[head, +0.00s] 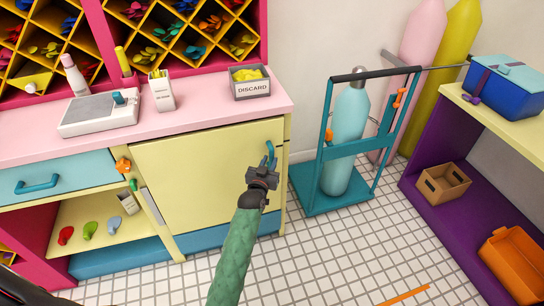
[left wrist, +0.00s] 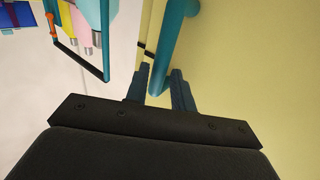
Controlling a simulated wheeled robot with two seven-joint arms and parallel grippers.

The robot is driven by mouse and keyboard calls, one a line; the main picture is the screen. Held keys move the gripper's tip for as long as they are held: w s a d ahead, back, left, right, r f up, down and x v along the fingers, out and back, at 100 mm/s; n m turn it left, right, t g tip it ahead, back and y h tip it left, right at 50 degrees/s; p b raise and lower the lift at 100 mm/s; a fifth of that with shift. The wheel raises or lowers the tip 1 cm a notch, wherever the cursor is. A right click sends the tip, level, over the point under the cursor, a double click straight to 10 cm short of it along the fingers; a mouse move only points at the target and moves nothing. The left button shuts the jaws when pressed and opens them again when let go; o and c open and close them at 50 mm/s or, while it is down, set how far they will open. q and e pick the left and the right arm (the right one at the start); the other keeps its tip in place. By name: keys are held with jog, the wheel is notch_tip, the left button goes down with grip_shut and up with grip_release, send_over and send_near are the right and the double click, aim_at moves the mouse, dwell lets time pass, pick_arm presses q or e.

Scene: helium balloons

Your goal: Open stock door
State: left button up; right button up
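The stock door (head: 200,175) is the cream cabinet door under the pink counter, and it looks closed. Its teal bar handle (head: 271,152) is at the upper right of the door. My left gripper (head: 266,165) is at the lower part of this handle. My right gripper is not in view.
A teal cart (head: 330,205) with a light blue gas cylinder (head: 347,140) stands right of the cabinet. A purple shelf unit (head: 440,215) is at the far right. The tiled floor (head: 320,250) before the door is mostly clear; an orange strip (head: 405,296) lies there.

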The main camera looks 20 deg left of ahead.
aim_at(271, 159)
pick_arm(q)
jog(key=shift+w, duration=1.6)
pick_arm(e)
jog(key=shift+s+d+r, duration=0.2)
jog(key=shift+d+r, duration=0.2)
pick_arm(q)
jog(key=shift+c, duration=0.5)
grip_shut()
jog(key=shift+s, duration=0.15)
